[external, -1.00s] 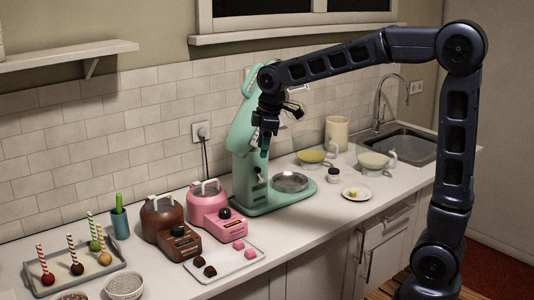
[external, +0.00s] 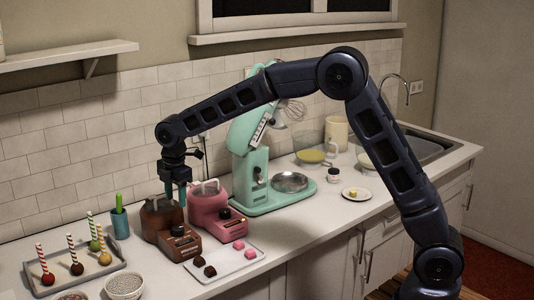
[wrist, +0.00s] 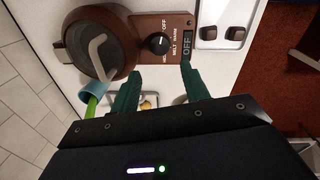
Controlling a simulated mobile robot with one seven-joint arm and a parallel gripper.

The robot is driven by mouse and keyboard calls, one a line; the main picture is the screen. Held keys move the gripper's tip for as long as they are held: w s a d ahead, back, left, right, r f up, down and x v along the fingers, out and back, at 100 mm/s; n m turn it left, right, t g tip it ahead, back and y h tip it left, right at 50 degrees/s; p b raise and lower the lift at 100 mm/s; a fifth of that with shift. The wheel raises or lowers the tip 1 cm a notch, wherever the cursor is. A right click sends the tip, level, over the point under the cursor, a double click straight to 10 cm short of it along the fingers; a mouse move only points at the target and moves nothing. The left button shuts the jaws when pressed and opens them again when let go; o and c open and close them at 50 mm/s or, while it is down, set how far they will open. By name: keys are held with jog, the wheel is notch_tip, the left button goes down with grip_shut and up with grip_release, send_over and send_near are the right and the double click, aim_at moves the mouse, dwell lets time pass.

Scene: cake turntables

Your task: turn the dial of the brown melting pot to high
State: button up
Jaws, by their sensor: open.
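The brown melting pot (external: 160,222) stands on the counter, with its control box in front and a black dial (external: 178,231) on top. In the wrist view the pot (wrist: 70,45) shows at upper left, its dial (wrist: 159,43) is ringed by labels including OFF, WARM and MELT, and a small display (wrist: 187,45) reads OFF. My gripper (external: 176,194) hangs above the pot, fingers down. In the wrist view my gripper (wrist: 159,86) is open and empty, its green fingers apart, and the dial lies uncovered just beyond the gap between them.
A pink melting pot (external: 208,203) stands close at the right. A tray with chocolates (external: 230,262) lies in front. A blue cup with a green tool (external: 120,222) is at the left, beside a tray of cake pops (external: 75,272). The mint mixer (external: 250,170) stands farther right.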

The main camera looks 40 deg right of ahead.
aim_at(178, 228)
jog(key=f, duration=1)
jog(key=shift+w+f, duration=0.35)
jog(key=shift+f, duration=0.05)
jog(key=c, duration=0.7)
